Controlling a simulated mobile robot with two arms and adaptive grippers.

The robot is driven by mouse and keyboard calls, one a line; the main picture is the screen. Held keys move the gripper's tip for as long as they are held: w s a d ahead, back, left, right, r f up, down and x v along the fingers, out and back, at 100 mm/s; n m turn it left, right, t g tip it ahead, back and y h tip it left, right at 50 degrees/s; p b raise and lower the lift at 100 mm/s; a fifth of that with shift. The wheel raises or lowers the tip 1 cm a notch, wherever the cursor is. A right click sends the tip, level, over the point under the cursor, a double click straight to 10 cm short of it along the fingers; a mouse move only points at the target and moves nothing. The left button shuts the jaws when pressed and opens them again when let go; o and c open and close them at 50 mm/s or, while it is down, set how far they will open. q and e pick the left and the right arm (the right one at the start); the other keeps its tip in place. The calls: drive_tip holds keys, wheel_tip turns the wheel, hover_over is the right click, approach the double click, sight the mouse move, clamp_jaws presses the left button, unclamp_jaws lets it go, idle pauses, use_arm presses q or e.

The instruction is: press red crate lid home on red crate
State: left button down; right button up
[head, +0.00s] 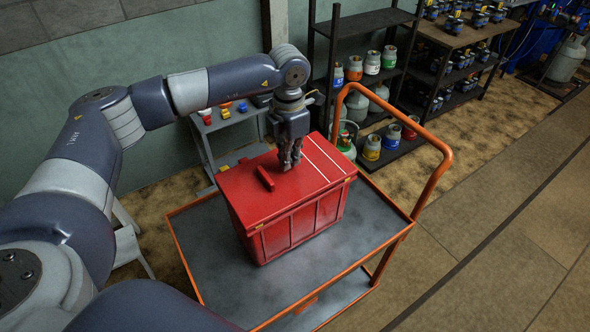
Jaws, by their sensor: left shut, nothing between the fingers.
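The red crate (290,228) stands on the grey deck of an orange-framed cart. The red crate lid (245,198) lies on top of it, with a raised red handle bar and two white stripes toward its right side. From this view I cannot tell whether the lid is fully seated all round. My left gripper (287,168) is shut and empty, pointing down at the back part of the lid, beside the handle. Its fingertips are at or very near the lid surface; contact is hard to tell. My right gripper is not in view.
The cart (200,268) has an orange push handle (440,165) on its right. Behind stand a small grey table (207,147) with coloured items and dark shelves (365,20) with gas canisters. Bare deck surrounds the crate. The floor to the right is open.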

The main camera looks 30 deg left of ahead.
sight(290, 171)
use_arm(q)
drive_tip(key=shift+f+b, duration=0.6)
drive_tip(key=shift+f, duration=0.15)
drive_tip(key=shift+f+b, duration=0.3)
drive_tip(key=shift+f, duration=0.05)
idle(0.5)
idle(0.3)
drive_tip(key=shift+r, duration=0.15)
drive_tip(key=shift+r+p, duration=0.5)
drive_tip(key=shift+r, duration=0.05)
wheel_tip(290, 171, up, 8)
drive_tip(key=p, duration=0.4)
drive_tip(key=shift+f, duration=0.15)
idle(0.4)
